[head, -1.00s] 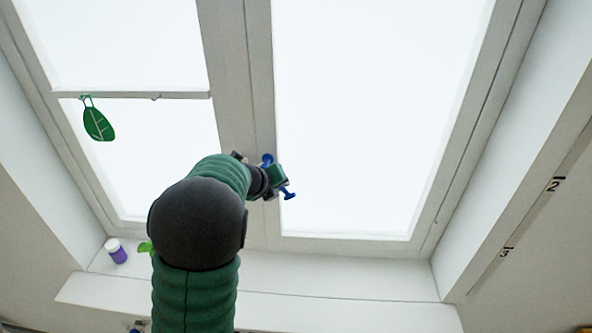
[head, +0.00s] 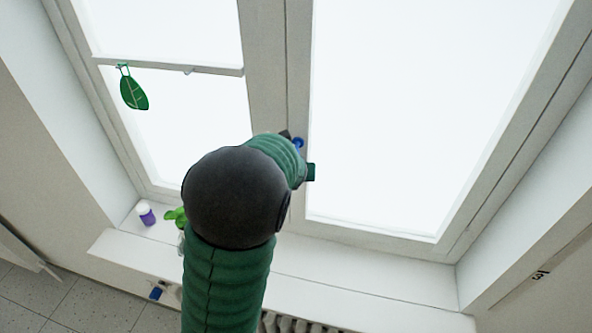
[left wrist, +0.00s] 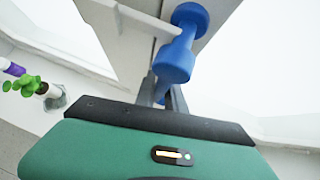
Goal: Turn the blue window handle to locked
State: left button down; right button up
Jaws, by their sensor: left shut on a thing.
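The blue window handle (head: 298,142) sits on the pale frame post between the panes, and little of it shows past my arm in the head view. In the left wrist view the handle (left wrist: 176,60) has a round upper end and a thick blue part reaching down toward the fingers. My left gripper (left wrist: 165,88) is shut on its lower part, which the dark fingers and green housing partly hide. In the head view the left gripper (head: 310,172) is mostly behind my arm. The lever's exact angle cannot be told. My right gripper is not in view.
A green leaf ornament (head: 133,92) hangs at the left pane. A purple-and-white bottle (head: 146,213) and a green plant (head: 176,217) stand on the white sill (head: 345,273) at left. The sill's right part is clear. A radiator (head: 290,323) is below.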

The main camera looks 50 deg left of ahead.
pick_arm(q)
jog(key=shift+s+d+f, duration=0.15)
jog(key=shift+f, duration=0.2)
jog(key=c, duration=1.6)
grip_release()
jog(key=shift+o, duration=1)
jog(key=shift+r, duration=0.2)
jog(key=p+v, duration=0.8)
jog(key=v, duration=0.8)
jog(key=shift+d+r, duration=0.2)
jog(key=shift+r, duration=0.1)
jog(key=shift+a+f, duration=0.1)
jog(key=shift+a, duration=0.05)
